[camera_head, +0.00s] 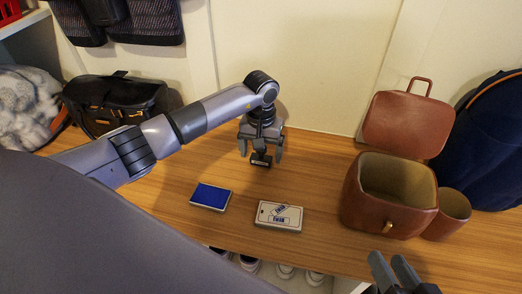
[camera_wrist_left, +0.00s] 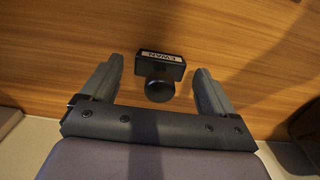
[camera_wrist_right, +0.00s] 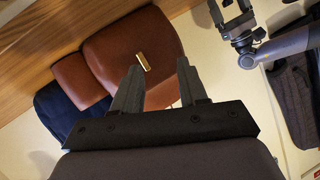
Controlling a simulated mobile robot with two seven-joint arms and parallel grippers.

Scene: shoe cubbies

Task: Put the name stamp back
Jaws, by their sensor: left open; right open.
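The name stamp (camera_head: 261,160), small and black with a white label, stands on the wooden counter. It also shows in the left wrist view (camera_wrist_left: 160,58), with its round handle towards my gripper. My left gripper (camera_head: 260,150) is open above the stamp, one finger on each side. In the left wrist view the gripper (camera_wrist_left: 159,72) shows gaps between both fingers and the stamp. A blue ink pad (camera_head: 211,196) and a pale case (camera_head: 279,216) with a stamp picture lie nearer the front. My right gripper (camera_head: 389,262) is open and empty near the front right; it also shows in the right wrist view (camera_wrist_right: 160,68).
A brown leather box (camera_head: 375,208) with its lid (camera_head: 407,123) raised stands at the right, beside a brown cup (camera_head: 452,212). A navy bag (camera_head: 490,150) is behind them. A black bag (camera_head: 110,98) sits at the back left. Shoes (camera_head: 285,271) show below the counter's front edge.

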